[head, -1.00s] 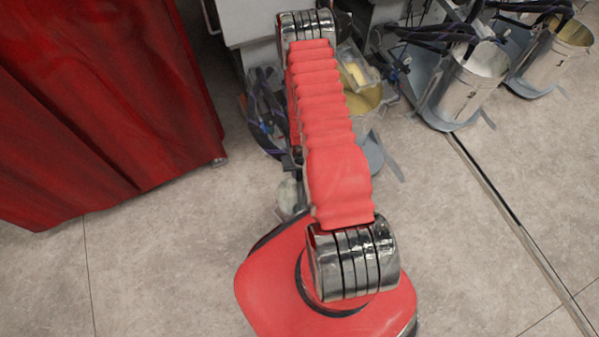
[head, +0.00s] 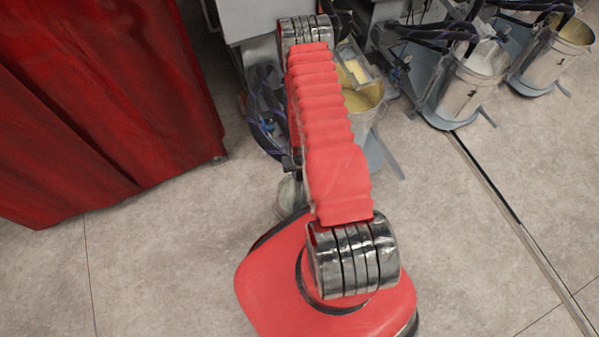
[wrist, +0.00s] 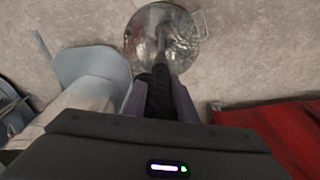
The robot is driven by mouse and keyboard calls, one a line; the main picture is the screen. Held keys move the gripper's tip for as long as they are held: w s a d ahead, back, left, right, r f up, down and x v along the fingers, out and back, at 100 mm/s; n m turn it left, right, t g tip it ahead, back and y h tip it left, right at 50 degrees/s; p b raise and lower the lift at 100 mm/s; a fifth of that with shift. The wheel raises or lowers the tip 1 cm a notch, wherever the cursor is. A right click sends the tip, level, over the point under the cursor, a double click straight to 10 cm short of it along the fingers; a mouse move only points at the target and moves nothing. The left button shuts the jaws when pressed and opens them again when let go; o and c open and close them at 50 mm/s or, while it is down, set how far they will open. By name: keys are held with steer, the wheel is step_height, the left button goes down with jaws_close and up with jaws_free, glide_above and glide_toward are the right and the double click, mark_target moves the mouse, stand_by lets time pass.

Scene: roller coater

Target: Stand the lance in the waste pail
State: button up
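In the wrist view, my gripper (wrist: 158,88) has its two purple-grey fingers on either side of the dark, ribbed upper part of the lance (wrist: 158,91), closed on it. A thin grey tube runs on from this part and overlaps the mouth of the waste pail (wrist: 187,37), a round, shiny metal pail with a wire handle, on the floor. I cannot tell how deep the tube's end is in the pail. In the head view, only a part of the pail (head: 289,193) shows left of my arm; my gripper and the lance are hidden there.
A red curtain (head: 100,90) hangs at the left in the head view. A coating pail with yellow contents (head: 362,112) stands just right of my arm. More metal pails (head: 466,88) stand on holders at the upper right. Bare floor lies at the lower right.

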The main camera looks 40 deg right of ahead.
steer(key=o, duration=0.6)
steer(key=shift+c, duration=0.2)
steer(key=shift+r, duration=0.1)
step_height(320, 180, up, 13)
steer(key=s+a, duration=0.1)
steer(key=s, duration=0.1)
steer(key=shift+r, duration=0.2)
stand_by(1.4)
